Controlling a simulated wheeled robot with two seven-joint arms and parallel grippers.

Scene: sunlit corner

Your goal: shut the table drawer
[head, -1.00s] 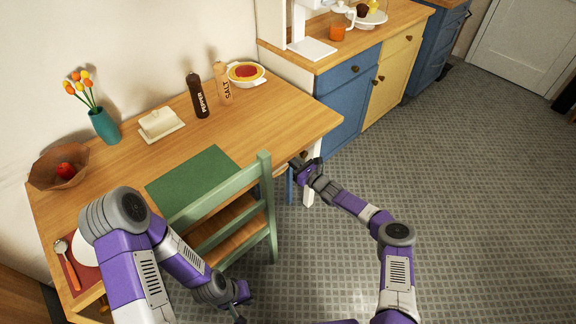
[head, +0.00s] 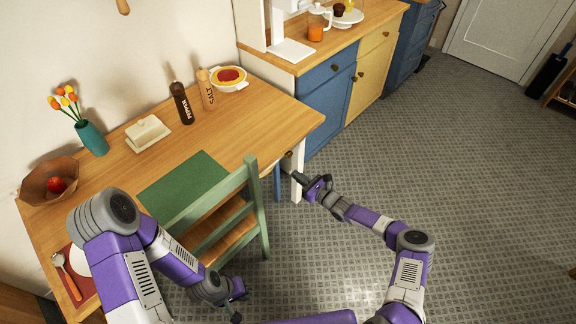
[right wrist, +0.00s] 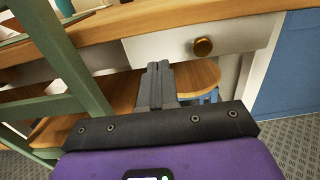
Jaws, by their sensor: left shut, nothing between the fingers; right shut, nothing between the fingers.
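The table (head: 235,125) has a white drawer front (head: 294,158) under its right front edge. My left gripper (head: 238,302) is shut and empty, low beside the green chair.
A green chair (head: 256,205) stands at the table's front, left of the drawer. A round wooden stool (right wrist: 200,76) is beneath the table. A blue cabinet (head: 328,95) stands beyond the table's right end. The floor (head: 470,180) to the right is open.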

